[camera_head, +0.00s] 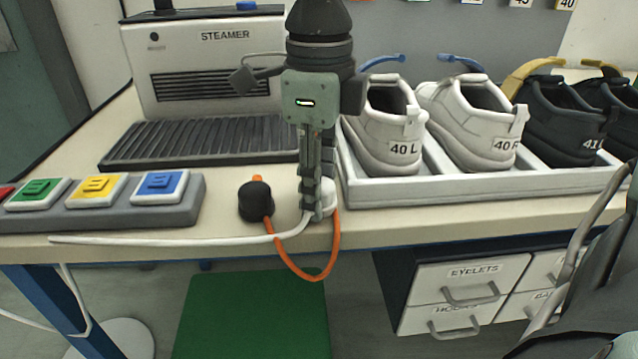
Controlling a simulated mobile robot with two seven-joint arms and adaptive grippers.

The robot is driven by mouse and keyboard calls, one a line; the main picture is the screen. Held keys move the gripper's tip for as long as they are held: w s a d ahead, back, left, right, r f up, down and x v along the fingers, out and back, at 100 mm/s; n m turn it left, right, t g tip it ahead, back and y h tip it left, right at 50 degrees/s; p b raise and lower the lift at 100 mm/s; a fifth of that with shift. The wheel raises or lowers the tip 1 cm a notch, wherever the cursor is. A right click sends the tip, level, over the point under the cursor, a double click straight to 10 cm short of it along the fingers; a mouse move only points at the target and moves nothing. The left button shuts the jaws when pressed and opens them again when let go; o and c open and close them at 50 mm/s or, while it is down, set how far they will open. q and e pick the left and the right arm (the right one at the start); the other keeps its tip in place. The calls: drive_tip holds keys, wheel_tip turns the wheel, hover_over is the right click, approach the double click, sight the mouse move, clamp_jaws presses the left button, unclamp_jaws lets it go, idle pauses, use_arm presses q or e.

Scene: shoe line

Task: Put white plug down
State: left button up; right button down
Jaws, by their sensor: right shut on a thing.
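My right gripper (318,208) points down at the front edge of the table (225,232), in the middle of the view. Its fingers are shut on the white plug (328,196), which is mostly hidden behind them. A white cable (180,241) runs from the plug to the left along the table's front edge. The plug is low, at about table height; I cannot tell whether it touches the top. My left gripper is not in view.
A black plug-like piece (256,201) with an orange cable (300,272) stands left of the gripper; the cable loops below the table edge. The steamer (215,60), button box (100,215) and shoe tray (470,190) surround it. Drawers (470,280) are below.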

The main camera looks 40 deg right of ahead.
drive_tip(key=shift+f, duration=0.1)
drive_tip(key=c, duration=1)
unclamp_jaws()
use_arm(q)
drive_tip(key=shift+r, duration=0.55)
use_arm(e)
drive_tip(key=shift+r, duration=0.4)
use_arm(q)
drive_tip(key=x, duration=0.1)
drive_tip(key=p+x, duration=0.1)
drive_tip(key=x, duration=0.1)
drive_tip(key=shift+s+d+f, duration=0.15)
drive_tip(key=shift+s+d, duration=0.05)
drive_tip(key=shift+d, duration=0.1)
use_arm(e)
wheel_tip(320, 180, up, 12)
drive_tip(key=shift+f, duration=0.25)
